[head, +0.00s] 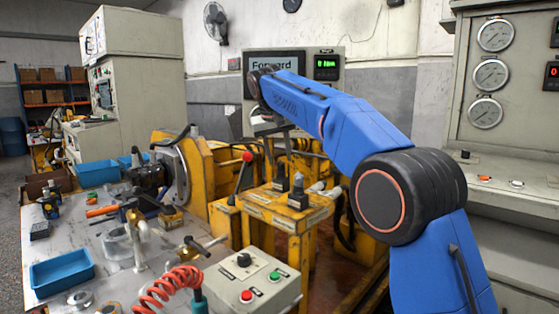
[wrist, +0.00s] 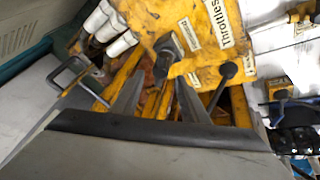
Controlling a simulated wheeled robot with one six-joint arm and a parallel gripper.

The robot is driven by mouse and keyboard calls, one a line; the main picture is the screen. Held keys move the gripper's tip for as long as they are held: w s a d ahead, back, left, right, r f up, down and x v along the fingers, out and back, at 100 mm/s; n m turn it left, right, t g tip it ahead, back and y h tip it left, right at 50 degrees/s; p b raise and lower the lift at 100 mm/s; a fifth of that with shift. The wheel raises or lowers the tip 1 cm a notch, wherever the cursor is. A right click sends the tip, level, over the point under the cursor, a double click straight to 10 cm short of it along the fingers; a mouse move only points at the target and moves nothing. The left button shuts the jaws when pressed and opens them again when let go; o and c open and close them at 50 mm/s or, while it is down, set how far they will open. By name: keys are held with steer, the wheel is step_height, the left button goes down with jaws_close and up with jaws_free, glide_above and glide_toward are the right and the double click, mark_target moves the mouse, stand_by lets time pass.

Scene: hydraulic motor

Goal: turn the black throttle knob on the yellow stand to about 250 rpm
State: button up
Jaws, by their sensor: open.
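The yellow stand (head: 290,213) stands in the middle of the head view. Its black throttle knob (head: 298,188) points up from the top, with a second similar knob (head: 280,176) just behind. In the wrist view a dark knob (wrist: 165,52) stands on the yellow top beside a "Throttle" label (wrist: 228,22). I cannot tell which of the two it is. My gripper (wrist: 158,80) is open and empty, its fingertips either side of the line to that knob. Contact is not visible. The small green readout (head: 326,64) appears to show 0 rpm.
A red-ball lever (head: 247,158) rises left of the knobs. A black-ball lever (wrist: 228,70) shows right of the fingers in the wrist view. A control box (head: 250,285) with buttons and a red coiled hose (head: 165,285) lie in front. Gauges fill the right panel (head: 530,120).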

steer(key=shift+x, duration=1.05)
steer(key=c, duration=1)
steer(key=shift+s+n, duration=0.1)
steer(key=shift+n, duration=0.2)
steer(key=shift+n+y, duration=0.6)
steer(key=shift+n, duration=0.6)
steer(key=shift+s+n+y, duration=0.15)
steer(key=shift+n+y, duration=0.65)
steer(key=shift+n, duration=1.1)
steer(key=shift+a, duration=0.1)
